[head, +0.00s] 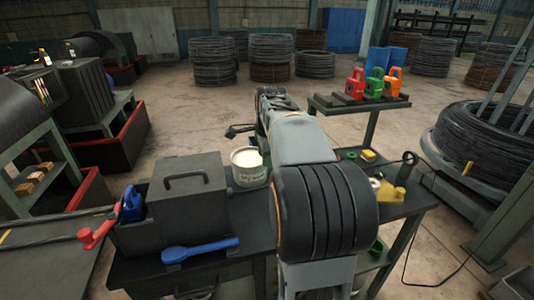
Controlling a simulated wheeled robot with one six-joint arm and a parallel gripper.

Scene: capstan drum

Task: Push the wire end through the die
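My arm reaches away from me over the dark workbench (225,258). A small black part sticks out to the left at its far end; it appears to be my gripper (238,131), too small and partly hidden to show whether it is open or holds anything. I cannot pick out the die or a wire end for certain. A thin dark wire or cable (462,214) runs from the bench's right side down to the floor. The capstan drum is not clearly identifiable; a large coil of dark wire (485,140) lies on a round base at the right.
A white tub (248,168), a dark lidded box (187,186) and a blue-handled tool (200,250) are on the bench. Red, green and orange tools (374,83) stand on a raised shelf. A yellow object (388,191) lies right. Open floor lies beyond.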

